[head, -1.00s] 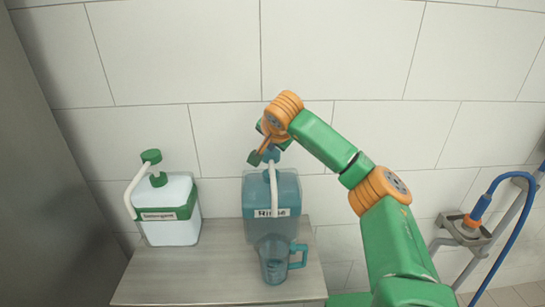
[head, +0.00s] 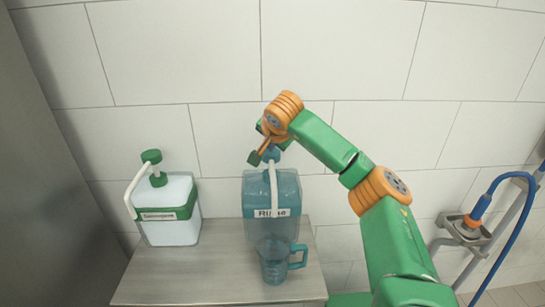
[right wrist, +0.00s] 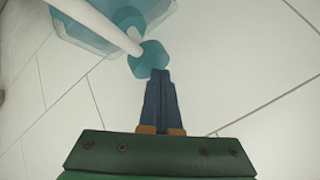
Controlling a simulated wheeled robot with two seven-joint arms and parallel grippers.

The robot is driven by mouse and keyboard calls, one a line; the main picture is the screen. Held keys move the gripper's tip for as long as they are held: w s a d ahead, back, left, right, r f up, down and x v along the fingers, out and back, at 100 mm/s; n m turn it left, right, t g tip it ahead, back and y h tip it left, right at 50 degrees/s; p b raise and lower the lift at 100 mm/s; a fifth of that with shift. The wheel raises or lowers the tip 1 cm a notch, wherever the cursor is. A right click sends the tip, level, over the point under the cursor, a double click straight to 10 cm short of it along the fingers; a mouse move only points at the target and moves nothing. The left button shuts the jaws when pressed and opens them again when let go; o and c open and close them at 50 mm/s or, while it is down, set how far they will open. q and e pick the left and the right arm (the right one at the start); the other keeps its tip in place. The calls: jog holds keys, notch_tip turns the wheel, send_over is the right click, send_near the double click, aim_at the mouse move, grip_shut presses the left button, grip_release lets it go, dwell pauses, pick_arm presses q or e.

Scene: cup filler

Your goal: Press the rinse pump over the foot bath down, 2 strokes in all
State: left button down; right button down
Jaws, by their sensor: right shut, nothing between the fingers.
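The rinse pump is a translucent blue container (head: 283,189) with a "Rinse" label, standing on the grey bench. Its white spout tube (head: 273,185) curves down the front. Its blue pump head shows in the right wrist view (right wrist: 149,58). My right gripper (right wrist: 160,72) is shut and empty, its fingertips at the pump head; I cannot tell for sure whether they touch. In the head view it hides part of the pump's top. A blue translucent jug (head: 274,271) with a handle stands in front of the container, below the spout. My left gripper is not in view.
A white detergent pump container (head: 171,222) with a green band and green head stands at the left of the bench (head: 190,280). A tiled wall is close behind. A blue hose (head: 505,225) on a metal holder is at the far right.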

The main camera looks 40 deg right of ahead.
jog(key=shift+f, duration=0.8)
dwell(0.4)
jog(key=shift+r+p, duration=0.7)
jog(key=shift+r, duration=0.05)
notch_tip(320, 180, up, 6)
jog(key=p, duration=0.7)
jog(key=shift+w+r, duration=0.15)
jog(key=shift+f, duration=0.2)
